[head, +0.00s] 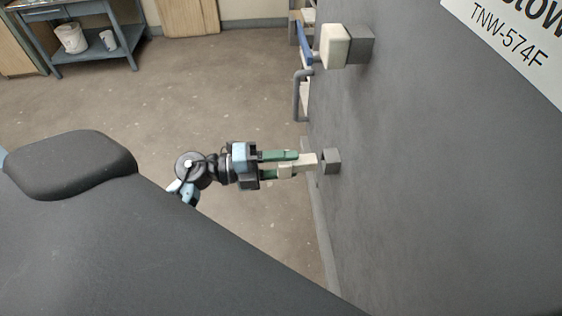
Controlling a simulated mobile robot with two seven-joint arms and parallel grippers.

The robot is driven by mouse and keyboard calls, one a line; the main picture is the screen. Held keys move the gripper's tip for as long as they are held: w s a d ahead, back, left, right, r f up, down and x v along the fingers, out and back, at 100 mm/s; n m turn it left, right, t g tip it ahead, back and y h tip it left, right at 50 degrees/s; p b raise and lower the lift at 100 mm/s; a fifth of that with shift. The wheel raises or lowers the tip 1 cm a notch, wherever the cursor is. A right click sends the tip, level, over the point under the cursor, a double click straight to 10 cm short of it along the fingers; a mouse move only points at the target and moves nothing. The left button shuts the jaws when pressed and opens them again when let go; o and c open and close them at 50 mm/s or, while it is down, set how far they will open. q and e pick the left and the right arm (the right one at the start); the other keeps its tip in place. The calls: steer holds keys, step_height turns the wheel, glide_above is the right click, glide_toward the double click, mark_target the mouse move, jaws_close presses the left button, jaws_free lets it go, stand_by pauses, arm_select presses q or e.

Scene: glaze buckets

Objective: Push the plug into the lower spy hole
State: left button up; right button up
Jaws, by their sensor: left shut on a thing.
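My left gripper (292,164) reaches in from the left with its green fingers shut on a cream plug (308,160). The plug points right, toward a small dark grey block (332,161) on the grey wall, which looks like the lower spy hole. The plug's tip is very close to the block's left face; I cannot tell whether they touch. The hole's opening is hidden from this angle. Higher up, a larger cream block (335,46) sits against another grey block (360,45) on the wall. My right gripper is not in view.
The grey wall (430,190) fills the right side and carries a white label (515,40). A blue and grey bracket-like part (303,70) stands beside the upper block. A blue table (95,50) with a white bucket (72,38) and a smaller pail (109,40) is far back left. Floor between is clear.

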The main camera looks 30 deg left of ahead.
mark_target(308, 163)
arm_select(q)
steer(key=shift+w+d, duration=0.15)
steer(key=shift+d, duration=0.05)
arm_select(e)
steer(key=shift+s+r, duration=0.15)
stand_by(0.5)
arm_select(q)
steer(key=shift+w+d, duration=0.2)
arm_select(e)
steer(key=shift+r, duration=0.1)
arm_select(q)
steer(key=shift+w+d, duration=0.15)
steer(key=shift+d, duration=0.1)
steer(key=shift+w+d+p, duration=0.25)
steer(key=shift+d+p, duration=0.05)
steer(key=shift+p, duration=0.05)
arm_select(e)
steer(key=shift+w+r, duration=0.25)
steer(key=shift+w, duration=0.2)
arm_select(q)
steer(key=shift+w+d, duration=0.1)
steer(key=shift+d, duration=0.05)
steer(key=shift+w+d, duration=0.4)
steer(key=shift+d, duration=0.2)
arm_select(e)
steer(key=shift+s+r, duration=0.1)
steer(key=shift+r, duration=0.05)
